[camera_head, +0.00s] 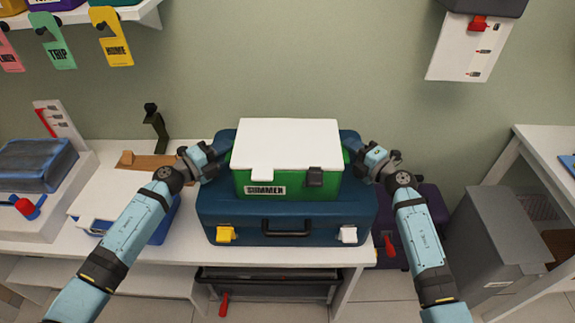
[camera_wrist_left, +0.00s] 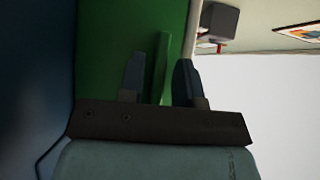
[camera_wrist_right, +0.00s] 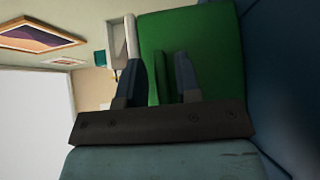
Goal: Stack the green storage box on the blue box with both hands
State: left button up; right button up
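The green storage box (camera_head: 216,187), labelled SUMMER and with a white lid (camera_head: 288,140), sits level on top of the blue box (camera_head: 287,215), towards its back. My left gripper (camera_head: 222,156) is at the green box's left side. In the left wrist view its fingers (camera_wrist_left: 160,80) stand apart on either side of a green handle, with gaps showing. My right gripper (camera_head: 357,160) is at the right side. In the right wrist view its fingers (camera_wrist_right: 161,80) likewise stand apart around the other green handle. The contact between the boxes is partly hidden by perspective.
The blue box stands on a white table (camera_head: 255,256). A dark purple case (camera_head: 436,205) and a grey bin (camera_head: 495,240) stand to the right. A shelf with hanging tags (camera_head: 145,12) is at upper left.

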pick_arm(q)
grip_shut()
pick_arm(e)
grip_shut()
pick_arm(q)
jog(key=shift+r, duration=0.15)
pick_arm(e)
jog(key=shift+r, duration=0.15)
